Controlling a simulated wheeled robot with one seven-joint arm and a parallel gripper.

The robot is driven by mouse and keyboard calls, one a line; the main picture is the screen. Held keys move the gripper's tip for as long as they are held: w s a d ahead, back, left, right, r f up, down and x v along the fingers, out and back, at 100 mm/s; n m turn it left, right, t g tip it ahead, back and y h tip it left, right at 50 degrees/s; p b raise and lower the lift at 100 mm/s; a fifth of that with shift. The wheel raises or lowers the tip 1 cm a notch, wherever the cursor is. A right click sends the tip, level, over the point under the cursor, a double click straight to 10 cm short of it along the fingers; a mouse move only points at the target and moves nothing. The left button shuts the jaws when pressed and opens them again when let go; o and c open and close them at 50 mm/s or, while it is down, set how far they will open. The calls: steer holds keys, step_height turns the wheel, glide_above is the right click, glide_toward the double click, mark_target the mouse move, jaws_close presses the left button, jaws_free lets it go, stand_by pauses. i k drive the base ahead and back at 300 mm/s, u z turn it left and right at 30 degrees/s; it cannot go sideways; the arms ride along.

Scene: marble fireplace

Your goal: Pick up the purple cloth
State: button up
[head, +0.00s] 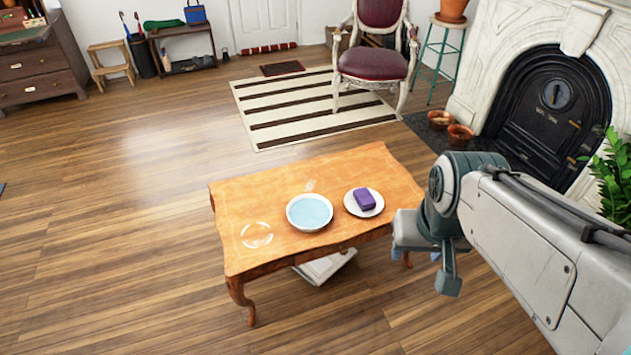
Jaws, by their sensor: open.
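The purple cloth (364,200) is a small, folded-looking block. It lies on a white plate (351,208) on the right part of the wooden table (290,257). My gripper (432,258) is at the end of my arm, off the table's right end, to the right of and lower in the picture than the plate. It is open and apart from the cloth. Its fingers are small and partly hidden by the wrist.
A white bowl of pale blue liquid (309,212) stands left of the plate. A clear round dish (257,235) is at the table's left. A pale object (326,267) lies beneath the table. A red chair (377,62) stands behind; floor at left is clear.

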mark_target(365, 200)
steer(key=u, duration=0.7)
steer(key=i, duration=1.6)
steer(key=z, duration=1.05)
